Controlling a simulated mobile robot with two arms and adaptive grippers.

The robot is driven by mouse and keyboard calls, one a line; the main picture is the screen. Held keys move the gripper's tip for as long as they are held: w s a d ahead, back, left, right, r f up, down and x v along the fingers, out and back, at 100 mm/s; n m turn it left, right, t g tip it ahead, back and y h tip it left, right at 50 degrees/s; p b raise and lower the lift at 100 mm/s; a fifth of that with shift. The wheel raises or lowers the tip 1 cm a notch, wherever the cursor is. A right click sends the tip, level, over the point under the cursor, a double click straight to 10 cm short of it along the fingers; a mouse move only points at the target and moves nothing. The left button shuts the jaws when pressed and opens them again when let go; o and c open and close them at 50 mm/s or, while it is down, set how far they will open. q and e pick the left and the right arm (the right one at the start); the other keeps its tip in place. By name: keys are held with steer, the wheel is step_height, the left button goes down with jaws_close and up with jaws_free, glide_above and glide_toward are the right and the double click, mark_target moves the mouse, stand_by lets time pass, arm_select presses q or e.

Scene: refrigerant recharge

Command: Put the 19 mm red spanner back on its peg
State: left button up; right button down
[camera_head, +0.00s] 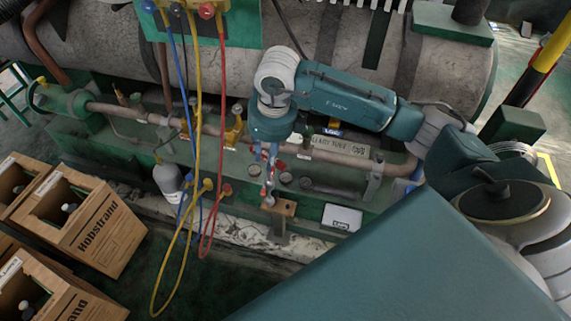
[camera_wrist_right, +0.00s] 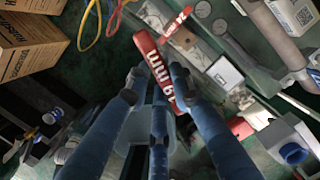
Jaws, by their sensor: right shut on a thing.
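The red spanner (camera_wrist_right: 152,56), with white "19 mm" lettering, is in the right wrist view. My right gripper (camera_wrist_right: 158,76) has its blue fingers on either side of it and is shut on it. In the head view the right gripper (camera_head: 267,172) points down in front of the pipework, with bits of red at its fingers. Just below it is a small wooden block (camera_head: 284,207) on a post. I cannot tell a peg for certain. Another red piece with white marking (camera_wrist_right: 178,22) lies beyond the spanner in the wrist view. My left gripper is not in view.
Yellow hose (camera_head: 197,120), blue hose and red hose (camera_head: 221,120) hang left of the right gripper. A grey bottle (camera_head: 168,181) stands behind them. Cardboard boxes (camera_head: 112,230) stand at the left. A white labelled box (camera_head: 342,217) is right of the wooden block.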

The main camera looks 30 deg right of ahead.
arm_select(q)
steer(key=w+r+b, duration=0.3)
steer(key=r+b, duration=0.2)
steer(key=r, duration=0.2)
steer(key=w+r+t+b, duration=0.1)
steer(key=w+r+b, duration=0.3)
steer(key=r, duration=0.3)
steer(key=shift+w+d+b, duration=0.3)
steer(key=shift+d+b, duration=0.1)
arm_select(e)
steer(key=w+d+f+m+h, duration=0.1)
steer(key=d+f+m, duration=0.2)
steer(key=f+m, duration=0.4)
steer(key=w+d+f+m+h, duration=0.1)
steer(key=d+f+m, duration=0.3)
steer(key=f+m, duration=0.4)
steer(key=shift+f+m+g, duration=0.3)
steer(key=shift+f+g, duration=0.1)
steer(key=shift+f, duration=1.1)
steer(key=shift+s, duration=0.1)
steer(key=shift+f, duration=0.25)
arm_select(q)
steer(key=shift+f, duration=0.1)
arm_select(e)
steer(key=shift+f, duration=0.15)
steer(key=shift+f, duration=1)
steer(key=c, duration=1.4)
jaws_free()
steer(key=shift+c, duration=0.2)
